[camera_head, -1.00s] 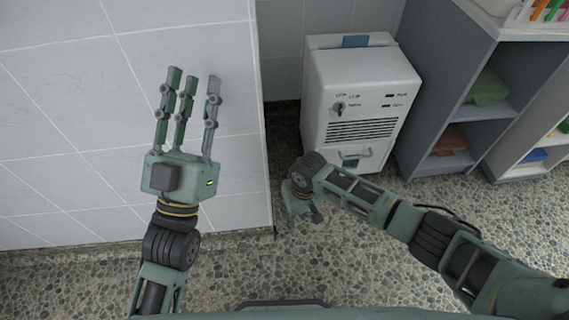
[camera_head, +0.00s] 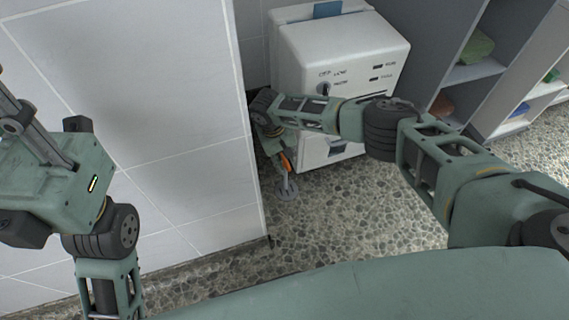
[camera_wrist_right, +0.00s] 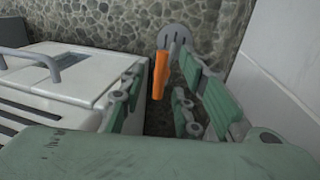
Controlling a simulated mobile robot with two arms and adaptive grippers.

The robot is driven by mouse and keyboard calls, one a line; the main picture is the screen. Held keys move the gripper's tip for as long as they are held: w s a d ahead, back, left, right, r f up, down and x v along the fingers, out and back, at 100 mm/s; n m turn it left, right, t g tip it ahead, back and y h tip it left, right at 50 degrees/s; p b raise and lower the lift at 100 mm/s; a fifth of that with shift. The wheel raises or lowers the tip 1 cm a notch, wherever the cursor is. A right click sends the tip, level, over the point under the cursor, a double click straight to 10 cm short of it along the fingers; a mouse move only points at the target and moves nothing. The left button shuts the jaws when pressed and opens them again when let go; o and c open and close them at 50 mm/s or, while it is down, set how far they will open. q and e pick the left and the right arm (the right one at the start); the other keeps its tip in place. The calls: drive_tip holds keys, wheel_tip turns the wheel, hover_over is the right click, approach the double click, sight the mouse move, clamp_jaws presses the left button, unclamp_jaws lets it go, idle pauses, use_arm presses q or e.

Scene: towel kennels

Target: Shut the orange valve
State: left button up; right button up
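The orange valve's handle (camera_wrist_right: 160,75) stands upright in the right wrist view, with a grey round plate (camera_wrist_right: 175,36) at its far end. It also shows small in the head view (camera_head: 287,163), low in the gap between the tiled wall and the white machine. My right gripper (camera_wrist_right: 163,88) is open, with its green fingers on either side of the handle; I cannot tell whether they touch it. In the head view the right gripper (camera_head: 272,148) is partly hidden by its wrist. My left gripper (camera_head: 30,135) is empty at the left edge, its fingers extended and partly out of frame.
The white machine (camera_head: 345,55) with a dial stands close to the right gripper. The tiled wall (camera_head: 190,130) is close on the other side. Grey shelves (camera_head: 505,60) with folded towels stand at the right. The pebbled floor (camera_head: 330,220) in front is clear.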

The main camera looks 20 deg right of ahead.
sight(286, 163)
drive_tip(key=shift+d+f+b, duration=0.2)
drive_tip(key=shift+f+b, duration=0.25)
drive_tip(key=shift+f, duration=0.7)
drive_tip(key=shift+c, duration=0.5)
clamp_jaws()
